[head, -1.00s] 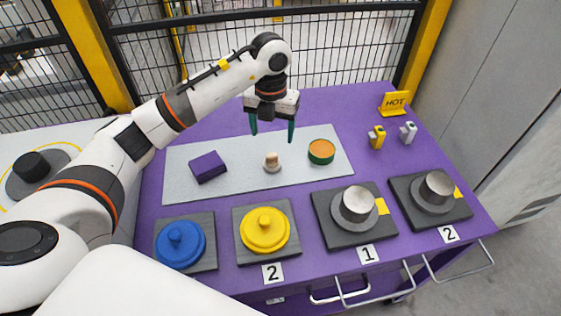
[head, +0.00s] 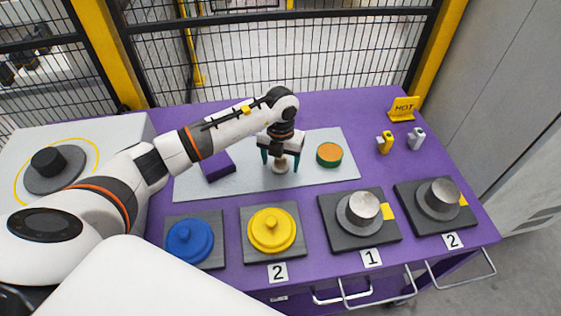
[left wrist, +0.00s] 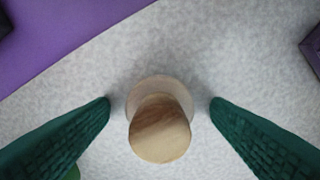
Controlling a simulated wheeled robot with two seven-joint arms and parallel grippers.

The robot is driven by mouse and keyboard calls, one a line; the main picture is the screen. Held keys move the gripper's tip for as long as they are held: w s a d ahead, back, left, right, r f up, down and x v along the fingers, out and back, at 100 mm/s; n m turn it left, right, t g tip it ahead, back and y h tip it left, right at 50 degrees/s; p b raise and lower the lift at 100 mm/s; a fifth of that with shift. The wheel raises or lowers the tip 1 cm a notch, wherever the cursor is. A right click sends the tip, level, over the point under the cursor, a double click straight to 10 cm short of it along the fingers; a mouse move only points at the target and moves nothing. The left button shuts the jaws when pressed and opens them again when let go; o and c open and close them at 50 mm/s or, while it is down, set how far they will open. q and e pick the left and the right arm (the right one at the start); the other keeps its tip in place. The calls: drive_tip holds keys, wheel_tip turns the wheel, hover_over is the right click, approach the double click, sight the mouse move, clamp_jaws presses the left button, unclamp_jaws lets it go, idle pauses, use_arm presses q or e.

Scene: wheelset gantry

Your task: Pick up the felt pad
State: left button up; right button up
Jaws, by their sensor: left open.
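A small round piece with a wooden knob on a pale disc base, which I take to be the felt pad (head: 281,168), stands upright on the light grey mat (head: 325,180). My left gripper (head: 280,163) is open and low over it, with one green finger on each side of the knob. In the left wrist view the knob of the felt pad (left wrist: 160,130) lies between the two fingertips of my left gripper (left wrist: 160,104), with a gap on both sides. Part of the pad is hidden by the gripper in the head view. My right gripper is not in view.
On the mat, a purple block (head: 217,166) lies left and a green disc with an orange top (head: 329,154) right. Blue (head: 190,240) and yellow (head: 271,230) knobbed discs and two metal pieces stand in front. A yellow HOT sign (head: 403,108) stands at the back right.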

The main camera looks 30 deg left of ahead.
use_arm(q)
drive_tip(key=c, duration=1.1)
drive_tip(key=shift+o, duration=0.2)
wheel_tip(320, 180, up, 10)
drive_tip(key=shift+r+b, duration=0.1)
drive_tip(key=shift+b, duration=0.5)
drive_tip(key=o, duration=0.4)
drive_tip(key=c, duration=0.3)
